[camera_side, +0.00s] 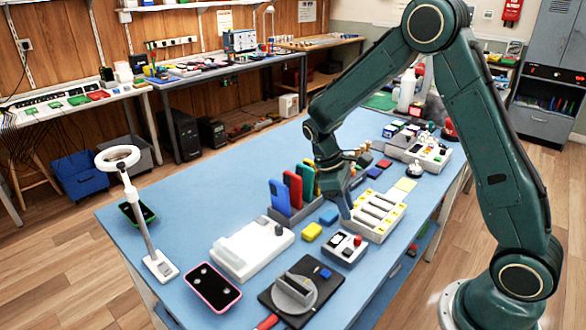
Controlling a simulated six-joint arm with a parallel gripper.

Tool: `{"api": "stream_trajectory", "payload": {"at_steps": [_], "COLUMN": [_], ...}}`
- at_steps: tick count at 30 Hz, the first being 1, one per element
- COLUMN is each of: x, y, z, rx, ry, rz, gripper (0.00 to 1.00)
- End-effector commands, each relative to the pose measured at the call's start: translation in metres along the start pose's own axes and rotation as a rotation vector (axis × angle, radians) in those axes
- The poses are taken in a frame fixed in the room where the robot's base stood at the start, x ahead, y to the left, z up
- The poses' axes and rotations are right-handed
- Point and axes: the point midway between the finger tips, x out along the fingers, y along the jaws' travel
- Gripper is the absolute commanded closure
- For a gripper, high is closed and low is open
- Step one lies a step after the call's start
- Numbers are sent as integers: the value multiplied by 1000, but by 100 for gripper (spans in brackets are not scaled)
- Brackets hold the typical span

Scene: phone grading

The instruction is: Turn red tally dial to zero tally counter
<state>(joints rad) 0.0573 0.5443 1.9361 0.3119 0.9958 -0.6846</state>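A small white box (341,250) with dark display windows on top, which looks like the tally counter, sits on the blue table. A red dial (357,240) stands on its upper right part. The digits are too small to read. My gripper (346,212) points down above and behind the counter, close to the left end of a white slotted tray. It is apart from the red dial. Its fingers are dark and small here, so I cannot tell whether they are open or shut.
The white tray (390,215) with yellowish slots lies right of the counter. Upright phones (279,196) stand behind. A black fixture (297,293) and a pink-edged phone (212,287) are in front.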

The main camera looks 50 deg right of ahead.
Motion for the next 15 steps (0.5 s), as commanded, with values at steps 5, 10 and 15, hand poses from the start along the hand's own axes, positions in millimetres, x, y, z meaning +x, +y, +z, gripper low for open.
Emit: {"api": "stream_trajectory", "payload": {"at_steps": [5,10,15], "x": [29,55,75], "y": [0,0,0], "z": [1,1,0], "rx": [0,1,0], "ry": [-4,-3,-2], "rz": [-3,-2,-2], "gripper": [74,74,74]}}
